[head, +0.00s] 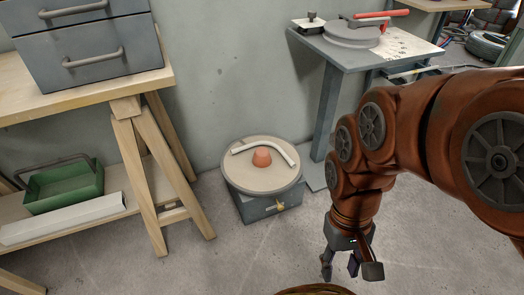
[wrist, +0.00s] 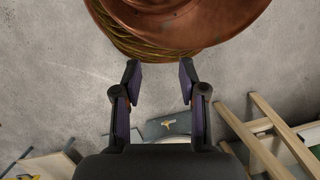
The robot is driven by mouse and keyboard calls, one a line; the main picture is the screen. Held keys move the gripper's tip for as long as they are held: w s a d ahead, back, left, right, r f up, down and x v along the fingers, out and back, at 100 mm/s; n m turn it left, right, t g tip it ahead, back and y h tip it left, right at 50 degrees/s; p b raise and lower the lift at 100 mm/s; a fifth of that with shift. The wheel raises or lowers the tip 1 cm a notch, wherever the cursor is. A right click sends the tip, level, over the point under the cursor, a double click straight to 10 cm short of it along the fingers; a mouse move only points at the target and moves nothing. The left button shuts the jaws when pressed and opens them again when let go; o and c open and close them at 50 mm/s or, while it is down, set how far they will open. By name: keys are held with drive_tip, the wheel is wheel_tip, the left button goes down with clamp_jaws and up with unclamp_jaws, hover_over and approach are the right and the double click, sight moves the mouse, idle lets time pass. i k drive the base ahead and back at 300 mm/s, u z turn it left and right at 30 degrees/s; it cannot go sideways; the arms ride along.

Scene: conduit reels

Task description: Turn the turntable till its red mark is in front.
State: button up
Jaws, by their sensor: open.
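The turntable (head: 240,175) is a round beige disc on a low grey box (head: 254,208), standing on the floor by the wall in the head view. A bent pale pipe (head: 284,151) and an orange-red tapered knob (head: 262,157) are on the disc. A small brass-coloured piece (head: 281,207) sits on the box front. I cannot make out a separate red mark. My gripper (head: 345,268) is open and empty, pointing down, right of and nearer than the turntable, apart from it. In the wrist view its fingers (wrist: 160,78) are spread over bare floor; my gripper hides much behind it.
A wooden trestle bench (head: 125,90) with grey drawers (head: 90,52) stands left, a green bin (head: 66,186) on its lower shelf. A grey stand (head: 328,110) with a bending tool (head: 352,33) stands right behind. Floor before the turntable is clear.

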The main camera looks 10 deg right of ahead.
sight(260, 170)
drive_tip(key=z, duration=1.6)
drive_tip(key=i, duration=0.6)
drive_tip(key=u, duration=3.35)
